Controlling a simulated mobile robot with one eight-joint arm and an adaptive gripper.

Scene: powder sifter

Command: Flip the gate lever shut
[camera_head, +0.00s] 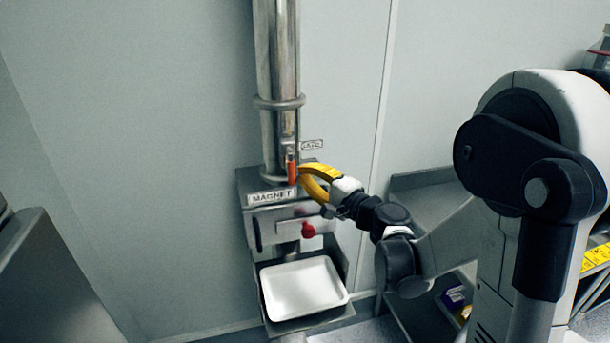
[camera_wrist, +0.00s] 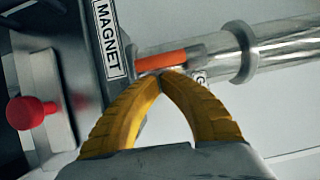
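The gate lever is a short orange-red handle (camera_head: 291,168) on the front of the steel pipe, beside a small "GATE" label (camera_head: 312,145). It hangs roughly upright along the pipe, just above the "MAGNET" plate (camera_head: 271,196). My gripper (camera_head: 301,174) has yellow curved fingers and is at the right of the lever. In the wrist view the gripper's fingertips (camera_wrist: 161,74) meet in an arch, with the orange handle (camera_wrist: 165,60) right beyond them. The tips look shut and at or very near the handle; contact is not clear. The lever does not appear between the fingers.
Below is the magnet housing with a red knob (camera_head: 308,230), which also shows in the wrist view (camera_wrist: 26,113). A white tray (camera_head: 304,287) sits under the outlet. The steel pipe (camera_head: 277,80) rises behind the lever. A grey shelf (camera_head: 425,206) stands at right.

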